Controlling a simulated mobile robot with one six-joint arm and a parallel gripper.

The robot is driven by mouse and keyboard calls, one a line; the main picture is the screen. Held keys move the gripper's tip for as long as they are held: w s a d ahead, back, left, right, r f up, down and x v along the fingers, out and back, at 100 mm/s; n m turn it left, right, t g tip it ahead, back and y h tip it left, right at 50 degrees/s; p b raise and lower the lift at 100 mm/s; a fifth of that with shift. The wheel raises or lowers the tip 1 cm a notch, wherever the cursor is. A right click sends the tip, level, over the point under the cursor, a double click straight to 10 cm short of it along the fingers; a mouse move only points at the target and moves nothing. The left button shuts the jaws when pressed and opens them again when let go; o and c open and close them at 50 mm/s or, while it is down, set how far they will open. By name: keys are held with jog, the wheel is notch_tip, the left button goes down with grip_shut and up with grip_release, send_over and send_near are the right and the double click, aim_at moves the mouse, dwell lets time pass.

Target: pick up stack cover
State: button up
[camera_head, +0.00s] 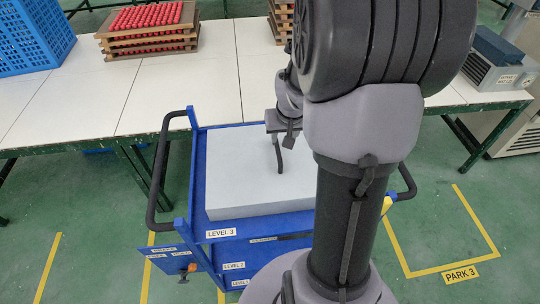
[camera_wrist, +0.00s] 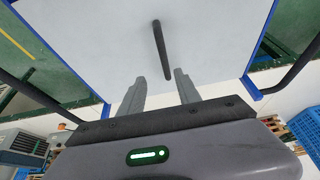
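The stack cover (camera_head: 235,180) is a large pale grey flat block on the top level of a blue cart. It fills much of the wrist view (camera_wrist: 215,45). A thin dark handle (camera_head: 279,158) stands up from it and also shows in the wrist view (camera_wrist: 160,48). My gripper (camera_head: 281,126) is above the cover by the handle. In the wrist view its two fingers (camera_wrist: 159,78) are apart and empty, with the handle's near end roughly in line with the gap. Contact with the handle cannot be told. My arm hides the cover's right part.
The blue cart (camera_head: 198,180) has black side handles (camera_head: 158,170). Behind it, a white table (camera_head: 180,95) carries stacked trays of red pieces (camera_head: 150,17), a blue crate (camera_head: 32,38) and a grey machine (camera_head: 497,70). Green floor with yellow markings lies to both sides.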

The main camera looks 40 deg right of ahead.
aim_at(278, 148)
jog(key=b+x, duration=0.1)
jog(key=x, duration=0.4)
jog(key=shift+f, duration=0.15)
jog(key=f, duration=0.1)
jog(key=w+f+b, duration=0.1)
jog(key=f, duration=0.1)
jog(key=f+b, duration=0.1)
jog(key=f, duration=0.1)
jog(key=shift+w+a, duration=0.15)
jog(key=shift+w, duration=0.2)
jog(key=shift+w+f, duration=0.15)
jog(key=shift+c, duration=0.9)
grip_shut()
